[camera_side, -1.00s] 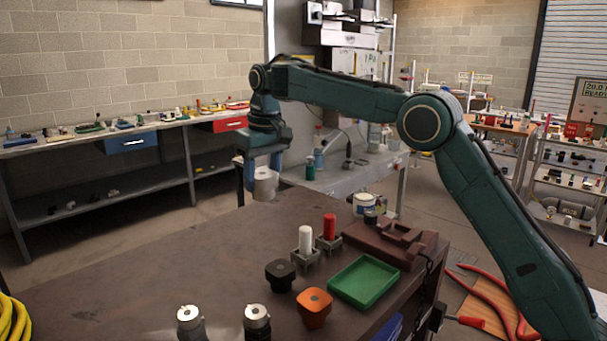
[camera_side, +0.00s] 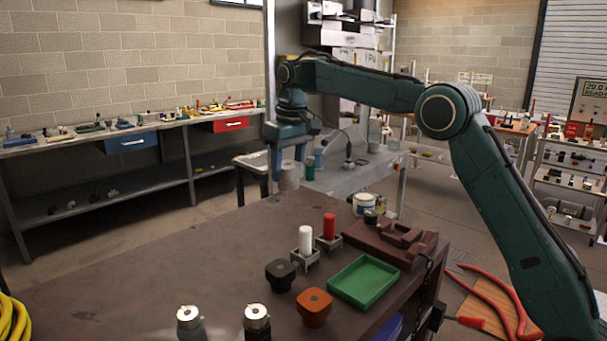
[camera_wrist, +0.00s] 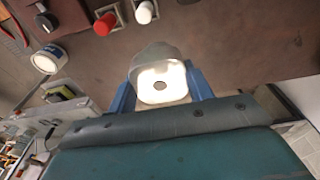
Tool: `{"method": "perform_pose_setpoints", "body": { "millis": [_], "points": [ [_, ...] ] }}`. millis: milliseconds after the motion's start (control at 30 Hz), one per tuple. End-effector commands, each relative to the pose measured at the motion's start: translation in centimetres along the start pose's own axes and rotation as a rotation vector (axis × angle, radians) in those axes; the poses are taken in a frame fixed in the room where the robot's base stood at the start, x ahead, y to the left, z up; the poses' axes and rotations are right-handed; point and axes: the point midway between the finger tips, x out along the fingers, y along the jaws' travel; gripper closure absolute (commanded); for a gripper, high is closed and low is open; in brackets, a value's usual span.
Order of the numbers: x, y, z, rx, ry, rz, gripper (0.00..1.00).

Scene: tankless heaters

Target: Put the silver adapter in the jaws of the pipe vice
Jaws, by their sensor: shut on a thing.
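My gripper (camera_side: 290,172) is shut on a pale silver-grey cylindrical piece, the silver adapter (camera_side: 289,181), and holds it in the air beyond the far edge of the brown bench. In the wrist view, the adapter (camera_wrist: 160,84) sits between the two blue fingers, its bright end with a dark central hole facing the camera. The dark red-brown block with raised jaws, the pipe vice (camera_side: 385,245), stands at the bench's right end, to the right of my gripper and nearer the side camera. Its jaw gap looks empty.
A white cylinder (camera_side: 306,239) and a red cylinder (camera_side: 329,227) stand in holders left of the vice. A green tray (camera_side: 365,283), black knob (camera_side: 280,275), orange knob (camera_side: 314,308) and two silver-topped pieces (camera_side: 257,314) are nearer. The bench's left part is clear.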

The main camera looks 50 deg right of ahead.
Motion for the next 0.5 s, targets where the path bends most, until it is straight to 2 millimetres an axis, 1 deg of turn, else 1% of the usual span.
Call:
{"method": "perform_pose_setpoints", "body": {
  "millis": [33, 200, 367, 500],
  "points": [
    [-0.4, 1.7, 0.3, 0.006, 0.004, 0.002, 0.93],
    [-1.1, 6.8, 2.0, 0.005, 0.001, 0.005, 0.93],
    [-1.8, 11.3, 4.0, 0.005, 0.0, 0.007, 0.93],
    [-2.4, 14.9, 6.1, 0.004, 0.0, 0.007, 0.93]
  ]
}}
